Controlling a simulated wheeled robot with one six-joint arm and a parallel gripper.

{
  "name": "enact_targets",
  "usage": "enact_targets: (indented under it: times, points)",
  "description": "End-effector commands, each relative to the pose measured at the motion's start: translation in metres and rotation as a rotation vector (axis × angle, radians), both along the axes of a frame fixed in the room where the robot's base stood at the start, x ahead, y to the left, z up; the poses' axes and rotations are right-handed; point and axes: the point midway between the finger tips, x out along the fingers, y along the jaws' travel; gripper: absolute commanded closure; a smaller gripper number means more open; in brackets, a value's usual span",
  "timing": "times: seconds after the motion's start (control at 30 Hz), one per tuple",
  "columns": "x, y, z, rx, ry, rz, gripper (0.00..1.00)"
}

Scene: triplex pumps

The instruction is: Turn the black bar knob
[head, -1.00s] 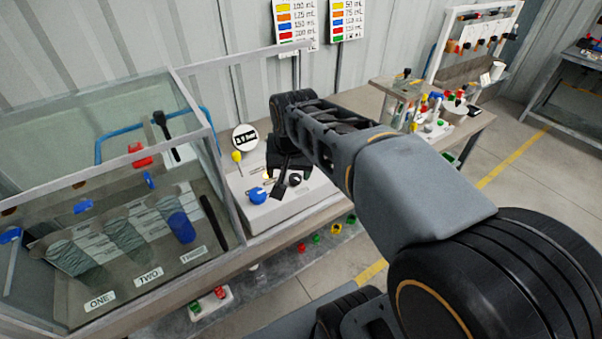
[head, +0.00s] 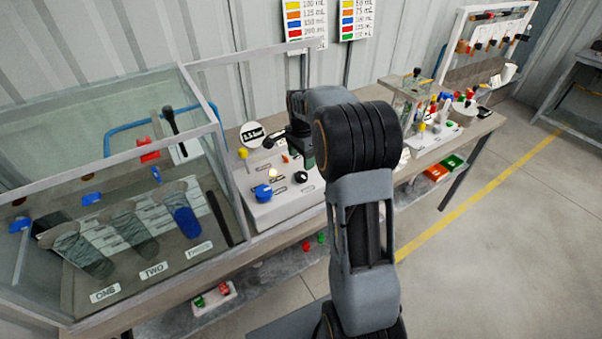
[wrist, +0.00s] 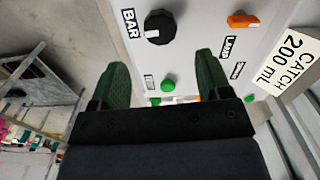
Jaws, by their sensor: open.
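The black bar knob (wrist: 159,26) is round with a white mark and sits on the white panel beside the "BAR" label. In the head view, a black knob (head: 301,177) stands on the front right of the panel. In the head view my gripper is at the panel's far right side, partly hidden by my arm.
An orange lever (wrist: 243,20), a green button (wrist: 168,85) and a "CATCH 200 mL" sign (wrist: 290,62) are near in the wrist view. A blue knob (head: 263,193) shares the panel (head: 275,213). A glass tank (head: 110,110) stands left; lab items stand right.

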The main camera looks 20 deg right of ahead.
Motion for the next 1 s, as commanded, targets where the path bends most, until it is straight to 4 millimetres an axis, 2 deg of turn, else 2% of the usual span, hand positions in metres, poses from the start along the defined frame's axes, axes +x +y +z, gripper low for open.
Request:
enact_targets:
  times: [0.2, 0.4, 0.6, 0.9, 1.0]
  points:
    - [0.000, 0.000, -0.039, 0.001, 0.002, 0.002, 0.29]
    - [0.000, 0.001, -0.063, 0.000, 0.001, 0.002, 0.29]
    - [0.000, 0.001, -0.074, 0.000, 0.000, 0.002, 0.29]
    - [0.000, 0.000, -0.075, 0.000, -0.001, 0.002, 0.29]
    - [0.000, 0.000, -0.075, 0.000, -0.001, 0.002, 0.37]
